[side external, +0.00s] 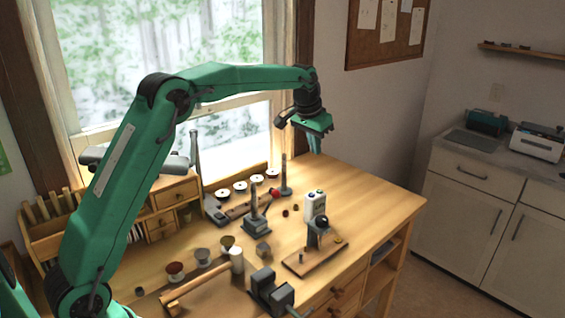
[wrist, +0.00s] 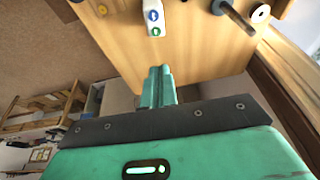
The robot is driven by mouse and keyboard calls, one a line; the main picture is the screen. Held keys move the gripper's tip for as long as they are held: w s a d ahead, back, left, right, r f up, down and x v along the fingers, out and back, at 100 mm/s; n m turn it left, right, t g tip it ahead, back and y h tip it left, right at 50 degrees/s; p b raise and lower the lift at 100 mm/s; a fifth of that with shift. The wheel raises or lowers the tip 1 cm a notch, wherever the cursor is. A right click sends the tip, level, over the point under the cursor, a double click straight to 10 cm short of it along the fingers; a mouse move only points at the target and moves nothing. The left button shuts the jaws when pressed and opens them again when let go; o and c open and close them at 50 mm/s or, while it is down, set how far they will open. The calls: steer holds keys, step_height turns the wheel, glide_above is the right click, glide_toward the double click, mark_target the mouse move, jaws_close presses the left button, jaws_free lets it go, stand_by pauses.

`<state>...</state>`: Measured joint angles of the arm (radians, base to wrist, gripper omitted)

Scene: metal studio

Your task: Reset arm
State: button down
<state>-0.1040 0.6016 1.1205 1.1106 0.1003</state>
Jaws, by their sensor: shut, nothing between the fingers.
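My gripper (side external: 315,143) hangs above the right back part of the wooden workbench (side external: 375,200), pointing down, clear of the bench top. Its green fingers are together with nothing between them. In the wrist view the closed fingers (wrist: 157,86) stand in the middle, over the bench's edge in that picture. My green arm reaches across the bench from the lower left, bent high at the elbow and stretched out to the right.
A window is behind.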

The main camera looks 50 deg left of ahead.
steer(key=shift+s+r, duration=0.1)
stand_by(0.5)
steer(key=s+d+r+t, duration=0.15)
steer(key=s+r, duration=0.25)
steer(key=s, duration=0.5)
steer(key=s+d+r+g, duration=0.1)
steer(key=s+d+r, duration=0.25)
steer(key=s, duration=0.55)
steer(key=s+f, duration=0.3)
steer(key=s, duration=0.7)
steer(key=s+d+f+t, duration=0.1)
steer(key=s+f, duration=0.2)
steer(key=s, duration=0.8)
steer(key=shift+d+f, duration=0.2)
steer(key=shift+f, duration=0.2)
